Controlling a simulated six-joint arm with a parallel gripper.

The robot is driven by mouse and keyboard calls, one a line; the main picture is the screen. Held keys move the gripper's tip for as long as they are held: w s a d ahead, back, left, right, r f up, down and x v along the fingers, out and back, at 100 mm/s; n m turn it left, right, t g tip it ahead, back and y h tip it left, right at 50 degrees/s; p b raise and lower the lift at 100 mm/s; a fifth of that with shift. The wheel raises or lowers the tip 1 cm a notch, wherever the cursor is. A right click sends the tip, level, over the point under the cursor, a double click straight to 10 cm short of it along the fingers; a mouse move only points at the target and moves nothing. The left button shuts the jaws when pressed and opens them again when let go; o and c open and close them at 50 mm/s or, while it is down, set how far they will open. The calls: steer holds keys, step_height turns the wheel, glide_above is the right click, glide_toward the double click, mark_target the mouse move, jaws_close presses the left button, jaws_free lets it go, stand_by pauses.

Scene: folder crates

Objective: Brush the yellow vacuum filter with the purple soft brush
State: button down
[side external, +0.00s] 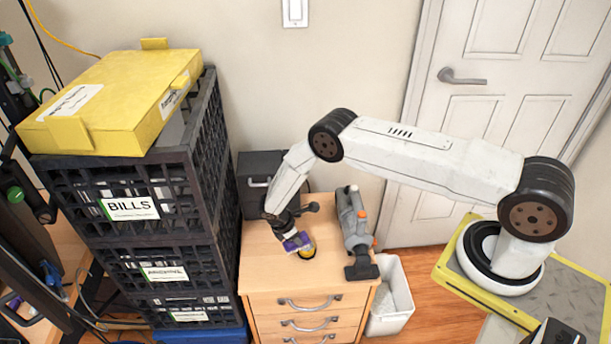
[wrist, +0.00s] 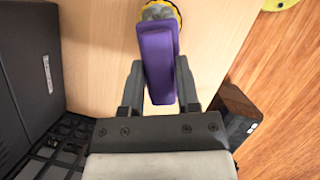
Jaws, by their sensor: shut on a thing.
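My gripper (wrist: 160,88) is shut on the purple brush (wrist: 158,52), with one finger on each side of it in the wrist view. In the side external view my gripper (side external: 289,236) holds the purple brush (side external: 293,243) low over the wooden cabinet top. The yellow vacuum filter (side external: 308,251) sits on the cabinet top, right beside the brush. In the wrist view the far end of the brush overlaps the yellow filter (wrist: 162,10), which is partly cut off by the top edge. I cannot tell whether the bristles touch the filter.
A grey handheld vacuum (side external: 356,232) lies on the right of the wooden drawer cabinet (side external: 258,263). A black box (side external: 259,170) stands behind. Stacked black crates (side external: 180,220) with a yellow folder box (side external: 110,95) on top rise on the left. A white bin (side external: 397,290) stands right.

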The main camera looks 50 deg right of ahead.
mark_target(305, 233)
steer(key=shift+d, duration=0.15)
steer(key=shift+s+d, duration=0.35)
steer(key=shift+d, duration=0.4)
steer(key=shift+s+d, duration=0.35)
steer(key=shift+d, duration=0.4)
steer(key=shift+f, duration=0.65)
stand_by(1.9)
steer(key=shift+d, duration=0.1)
stand_by(0.4)
steer(key=shift+s+d, duration=0.35)
steer(key=shift+d, duration=0.45)
steer(key=shift+s+d, duration=0.35)
steer(key=shift+d, duration=0.4)
steer(key=shift+a, duration=0.15)
steer(key=shift+w+a, duration=0.3)
steer(key=shift+a, duration=0.35)
steer(key=shift+w+a, duration=0.3)
steer(key=shift+a, duration=0.4)
steer(key=shift+w+a, duration=0.3)
steer(key=shift+a, duration=0.35)
